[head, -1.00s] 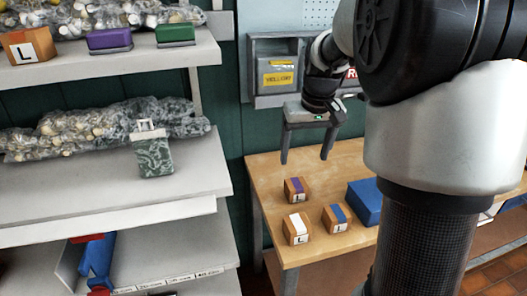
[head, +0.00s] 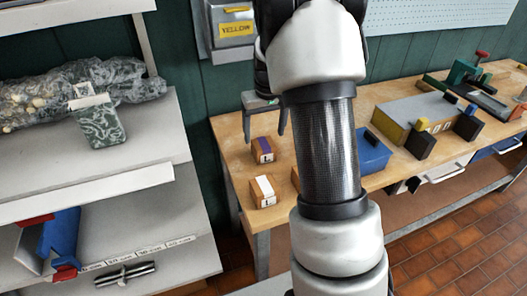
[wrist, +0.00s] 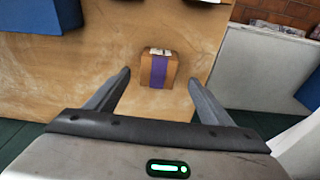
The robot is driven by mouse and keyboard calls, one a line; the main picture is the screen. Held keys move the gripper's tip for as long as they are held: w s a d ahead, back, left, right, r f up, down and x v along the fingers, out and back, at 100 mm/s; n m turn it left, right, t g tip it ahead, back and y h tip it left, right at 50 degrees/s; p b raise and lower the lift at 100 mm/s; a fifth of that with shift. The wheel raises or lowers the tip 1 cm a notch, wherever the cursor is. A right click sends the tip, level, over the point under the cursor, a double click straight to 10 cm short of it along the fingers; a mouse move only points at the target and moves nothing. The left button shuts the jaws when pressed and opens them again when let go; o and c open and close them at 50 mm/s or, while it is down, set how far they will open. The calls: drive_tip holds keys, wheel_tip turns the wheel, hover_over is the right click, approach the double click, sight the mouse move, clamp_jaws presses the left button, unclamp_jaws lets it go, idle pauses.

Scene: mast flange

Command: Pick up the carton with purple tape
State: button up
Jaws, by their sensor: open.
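The carton with purple tape (head: 263,149) stands on the wooden workbench (head: 228,131) near its left end. It is a small brown box with a purple strip and an L label. In the wrist view the purple-taped carton (wrist: 158,69) lies just beyond my fingertips, centred between them. My gripper (wrist: 163,80) is open and empty.
A white-taped carton (head: 264,190) stands in front of it, and another carton (head: 295,180) is mostly hidden behind my arm. A blue bin (head: 373,152) stands to the right. Grey shelves (head: 120,195) are at left. A yellow-labelled box (head: 233,27) hangs on the wall.

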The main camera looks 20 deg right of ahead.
sight(264, 143)
drive_tip(key=f, duration=0.2)
drive_tip(key=w+f, duration=0.1)
drive_tip(key=f, duration=0.4)
drive_tip(key=shift+w+d+f, duration=0.1)
drive_tip(key=shift+w+d, duration=0.1)
drive_tip(key=shift+w, duration=0.1)
drive_tip(key=shift+c, duration=0.3)
drive_tip(key=c, duration=1.2)
wheel_tip(264, 143, up, 9)
drive_tip(key=shift+r, duration=0.15)
drive_tip(key=shift+c, duration=0.2)
drive_tip(key=shift+s+a+r+p, duration=0.15)
drive_tip(key=shift+a+r+p, duration=0.05)
drive_tip(key=shift+r+p, duration=0.35)
drive_tip(key=s+a+r+p, duration=0.2)
drive_tip(key=s+a+p, duration=0.7)
drive_tip(key=s+a, duration=0.2)
drive_tip(key=shift+s, duration=0.7)
